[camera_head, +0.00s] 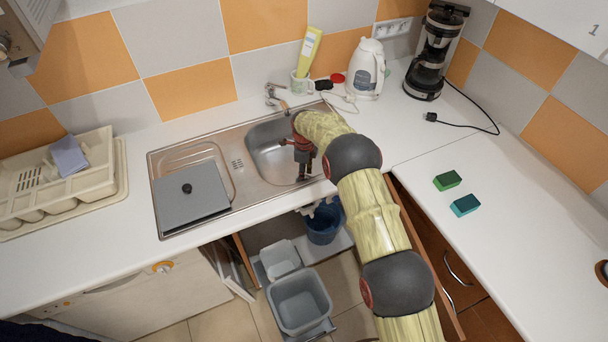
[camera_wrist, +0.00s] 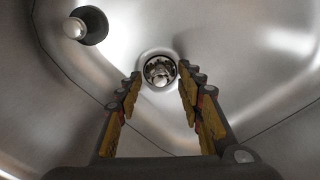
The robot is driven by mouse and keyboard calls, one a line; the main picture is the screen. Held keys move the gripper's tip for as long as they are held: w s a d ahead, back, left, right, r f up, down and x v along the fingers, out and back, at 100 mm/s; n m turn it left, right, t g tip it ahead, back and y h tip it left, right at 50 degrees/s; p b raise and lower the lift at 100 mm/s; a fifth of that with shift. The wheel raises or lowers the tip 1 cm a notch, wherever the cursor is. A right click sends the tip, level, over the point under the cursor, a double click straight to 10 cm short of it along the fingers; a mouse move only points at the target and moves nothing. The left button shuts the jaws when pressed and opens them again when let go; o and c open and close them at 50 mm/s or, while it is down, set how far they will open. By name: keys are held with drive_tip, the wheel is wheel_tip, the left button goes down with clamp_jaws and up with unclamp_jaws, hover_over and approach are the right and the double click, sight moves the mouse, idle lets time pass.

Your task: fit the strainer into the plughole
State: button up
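In the wrist view a round, dark-rimmed fitting with shiny metal inside, which looks like the plughole (camera_wrist: 160,70), sits in a shallow dip of the steel basin. I cannot tell whether the metal inside it belongs to the strainer. A dark disc with a shiny round knob (camera_wrist: 93,26), possibly the strainer, is on the steel at upper left. My gripper (camera_wrist: 160,83) is open, its fingertips apart on either side of the plughole in the picture, with nothing held. In the head view my gripper (camera_head: 304,160) is in the sink basin (camera_head: 264,140); my arm hides part of it.
The tap (camera_head: 272,96) stands behind the basin. A grey square lid-like board (camera_head: 190,205) covers part of the drainer. A mug (camera_head: 301,84), white kettle (camera_head: 367,72) and coffee maker (camera_head: 432,55) stand behind. Two sponges (camera_head: 447,180) lie right. The cupboard below is open.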

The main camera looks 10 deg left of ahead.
wheel_tip(320, 180, up, 12)
drive_tip(key=shift+f, duration=0.15)
idle(0.7)
